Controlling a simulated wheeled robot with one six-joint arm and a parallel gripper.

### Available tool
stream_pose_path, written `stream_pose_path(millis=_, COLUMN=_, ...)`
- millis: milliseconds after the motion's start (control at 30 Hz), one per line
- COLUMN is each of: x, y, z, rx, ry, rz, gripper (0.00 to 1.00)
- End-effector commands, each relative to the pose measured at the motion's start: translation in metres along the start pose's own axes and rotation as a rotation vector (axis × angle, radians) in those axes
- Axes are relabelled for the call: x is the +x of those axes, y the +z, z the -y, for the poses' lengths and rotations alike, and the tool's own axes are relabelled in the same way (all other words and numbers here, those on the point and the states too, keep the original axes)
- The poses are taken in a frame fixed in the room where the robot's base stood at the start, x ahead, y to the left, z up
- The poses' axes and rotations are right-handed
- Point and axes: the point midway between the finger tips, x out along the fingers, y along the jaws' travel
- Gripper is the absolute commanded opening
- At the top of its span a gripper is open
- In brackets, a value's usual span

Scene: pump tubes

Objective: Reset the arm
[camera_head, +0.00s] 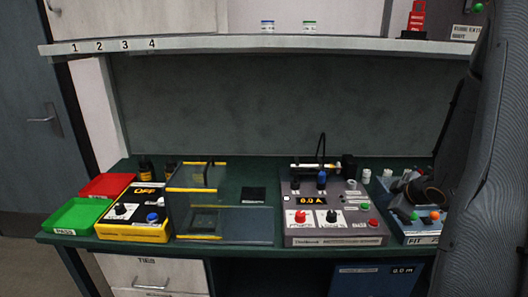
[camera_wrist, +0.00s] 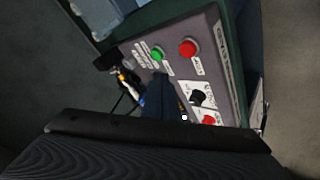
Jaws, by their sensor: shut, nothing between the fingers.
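My arm (camera_head: 485,150) stands large along the right edge of the head view. My gripper (camera_wrist: 160,95) shows in the wrist view as dark narrow fingers above a wide dark body. It is shut and empty, and its fingers hide part of the grey control box (camera_wrist: 205,65) beyond. In the head view I cannot clearly make out the fingertips; dark parts by the arm overlap the right end of the bench.
The green bench (camera_head: 255,197) holds a green tray (camera_head: 75,214), a red tray (camera_head: 107,186), a yellow-black box (camera_head: 135,212), a clear-walled enclosure (camera_head: 222,205), the grey control box and a "FIT" box (camera_head: 420,238). A shelf (camera_head: 260,44) runs above.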

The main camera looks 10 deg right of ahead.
Motion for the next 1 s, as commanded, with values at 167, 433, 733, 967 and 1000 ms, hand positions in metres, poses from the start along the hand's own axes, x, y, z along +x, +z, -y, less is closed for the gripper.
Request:
stream_pose_path(millis=167, x=0.001, y=-0.025, z=0.010, rx=0.053, ry=0.003, rz=0.059, gripper=0.00)
stream_pose_path(millis=433, x=-0.021, y=-0.094, z=0.087, rx=0.312, ry=-0.033, rz=0.282, gripper=0.00)
stream_pose_path(millis=733, x=-0.089, y=-0.145, z=0.231, rx=0.611, ry=-0.188, rz=0.523, gripper=0.00)
stream_pose_path(millis=967, x=-0.124, y=-0.157, z=0.290, rx=0.713, ry=-0.273, rz=0.620, gripper=0.00)
stream_pose_path(millis=1000, x=-0.126, y=-0.157, z=0.293, rx=0.719, ry=-0.278, rz=0.626, gripper=0.00)
